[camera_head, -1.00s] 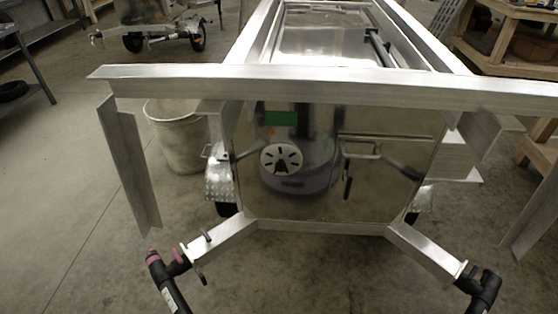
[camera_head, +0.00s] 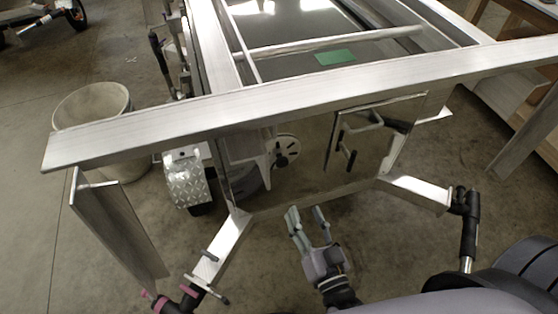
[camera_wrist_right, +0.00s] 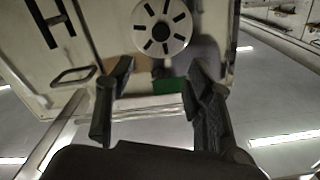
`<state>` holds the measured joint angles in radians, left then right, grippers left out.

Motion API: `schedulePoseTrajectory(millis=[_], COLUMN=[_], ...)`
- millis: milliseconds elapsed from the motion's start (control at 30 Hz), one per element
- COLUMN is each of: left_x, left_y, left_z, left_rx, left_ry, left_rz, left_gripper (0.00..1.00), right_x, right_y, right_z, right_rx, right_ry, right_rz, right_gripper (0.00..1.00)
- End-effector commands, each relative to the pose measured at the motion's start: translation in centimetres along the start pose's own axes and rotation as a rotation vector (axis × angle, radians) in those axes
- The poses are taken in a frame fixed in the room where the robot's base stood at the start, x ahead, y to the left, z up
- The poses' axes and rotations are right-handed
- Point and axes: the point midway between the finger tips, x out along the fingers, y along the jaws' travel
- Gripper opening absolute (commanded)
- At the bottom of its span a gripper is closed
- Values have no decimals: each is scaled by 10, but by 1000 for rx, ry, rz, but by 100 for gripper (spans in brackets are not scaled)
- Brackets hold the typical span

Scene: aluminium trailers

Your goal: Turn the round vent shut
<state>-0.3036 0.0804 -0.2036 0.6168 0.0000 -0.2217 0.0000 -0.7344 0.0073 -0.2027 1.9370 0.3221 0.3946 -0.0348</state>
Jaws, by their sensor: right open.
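The round vent is a pale disc with dark radial slots on the trailer's shiny front panel. In the head view the vent (camera_head: 287,149) sits right of an upright bracket, which hides part of its left side. In the right wrist view the vent (camera_wrist_right: 161,27) is at the top centre, its upper edge near the frame's edge, and its slots look dark. My right gripper (camera_head: 306,211) is open and empty, below the vent in the head view. In the right wrist view its spread fingers (camera_wrist_right: 154,82) are below the disc, apart from it. My left gripper is not in view.
A long aluminium beam (camera_head: 200,112) crosses above the panel. A latch handle (camera_head: 362,123) is to the vent's right. Angled frame arms (camera_head: 222,250) flank my right gripper. A bucket (camera_head: 92,108) stands at the left. The floor between the frame arms looks clear.

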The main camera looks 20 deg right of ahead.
Motion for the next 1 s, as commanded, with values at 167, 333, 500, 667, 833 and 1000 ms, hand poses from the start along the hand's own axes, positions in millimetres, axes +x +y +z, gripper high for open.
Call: schedulePoseTrajectory(millis=[167,333,500,667,833,1000], left_x=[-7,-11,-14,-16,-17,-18], left_y=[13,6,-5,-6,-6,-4], left_z=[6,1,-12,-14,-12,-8], left_rx=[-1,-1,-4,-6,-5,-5], left_ry=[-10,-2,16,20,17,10], left_rz=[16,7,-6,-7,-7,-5], left_gripper=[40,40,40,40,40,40], right_x=[39,76,112,139,154,158], right_y=[-1,-2,-1,-1,0,0], right_z=[-2,-3,-1,-1,0,1], right_rx=[1,0,1,0,-1,-1], right_ry=[4,4,2,1,-1,-2], right_rz=[-1,-2,-1,-2,-1,0], right_gripper=[48,48,48,48,48,48])
